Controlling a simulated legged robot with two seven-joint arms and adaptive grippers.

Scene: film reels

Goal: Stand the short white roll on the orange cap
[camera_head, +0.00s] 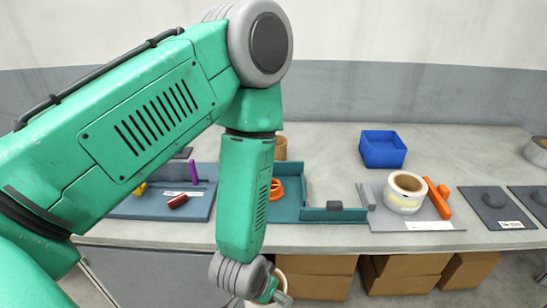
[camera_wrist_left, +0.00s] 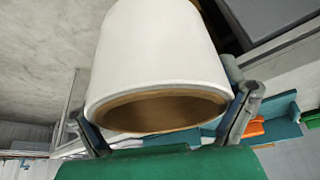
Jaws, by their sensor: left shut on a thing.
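The short white roll (camera_wrist_left: 155,60), with a brown cardboard core, fills the left wrist view between the two fingers of my left gripper (camera_wrist_left: 165,110). The gripper is shut on it. In the head view my left gripper (camera_head: 272,290) hangs low, in front of the table's front edge, and the roll is mostly hidden there. The orange cap (camera_head: 277,188) lies on the teal tray, partly hidden behind my forearm; an orange piece also shows in the left wrist view (camera_wrist_left: 252,128). My right gripper is not in view.
The teal tray (camera_head: 300,216) has a raised wall at the front. Right of it, a tape roll (camera_head: 405,192) and orange bar (camera_head: 439,203) sit on a grey mat. A blue bin (camera_head: 382,149) stands behind. Cardboard boxes (camera_head: 400,274) are under the table.

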